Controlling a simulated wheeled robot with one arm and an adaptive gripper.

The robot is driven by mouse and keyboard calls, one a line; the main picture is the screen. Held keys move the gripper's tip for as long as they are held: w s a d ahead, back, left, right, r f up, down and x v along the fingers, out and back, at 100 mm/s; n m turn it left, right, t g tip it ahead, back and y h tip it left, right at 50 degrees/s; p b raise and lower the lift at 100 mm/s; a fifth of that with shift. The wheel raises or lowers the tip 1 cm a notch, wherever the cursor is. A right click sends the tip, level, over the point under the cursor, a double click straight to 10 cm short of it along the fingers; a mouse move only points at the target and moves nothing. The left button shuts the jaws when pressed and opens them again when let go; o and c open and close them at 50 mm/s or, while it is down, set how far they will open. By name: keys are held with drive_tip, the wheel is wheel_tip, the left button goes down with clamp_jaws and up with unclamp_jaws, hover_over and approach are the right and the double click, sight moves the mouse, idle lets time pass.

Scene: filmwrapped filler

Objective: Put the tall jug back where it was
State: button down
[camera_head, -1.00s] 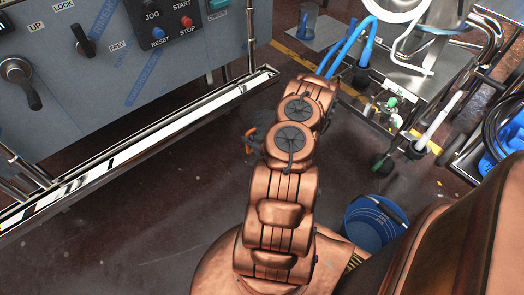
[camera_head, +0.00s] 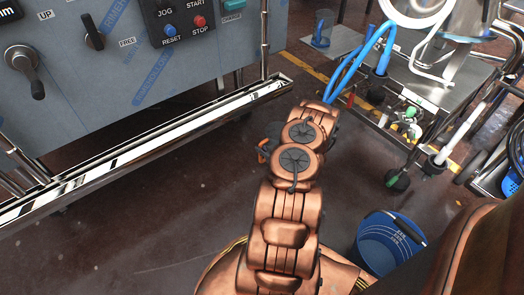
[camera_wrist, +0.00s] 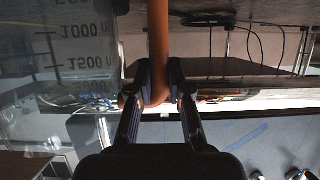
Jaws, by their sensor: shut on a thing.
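In the wrist view my gripper (camera_wrist: 158,76) is shut on an orange handle (camera_wrist: 157,30). A clear jug wall (camera_wrist: 75,85) with printed volume marks, upside down in this view, stands close on the left of the handle. The marks read 1000 and 1500. The jug's full outline is cut off by the frame. In the head view my arm hides most of the gripper; a small dark and orange part (camera_head: 264,150) shows beside the arm, over the floor. I cannot make out the held jug there.
A grey control panel (camera_head: 110,75) with a shiny rail (camera_head: 150,145) stands left. A steel trolley (camera_head: 440,85) with blue hoses (camera_head: 352,60) stands right. A blue bucket (camera_head: 385,245) is near my base. The middle floor is open.

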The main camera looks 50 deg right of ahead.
drive_tip(key=w+d+f+b, duration=0.1)
drive_tip(key=f, duration=0.1)
drive_tip(key=w+d+f+b, duration=0.1)
drive_tip(key=d+f, duration=0.1)
drive_tip(key=shift+w+d+b, duration=0.15)
drive_tip(key=shift+w+b, duration=0.2)
drive_tip(key=shift+b, duration=0.05)
drive_tip(key=c, duration=1.1)
unclamp_jaws()
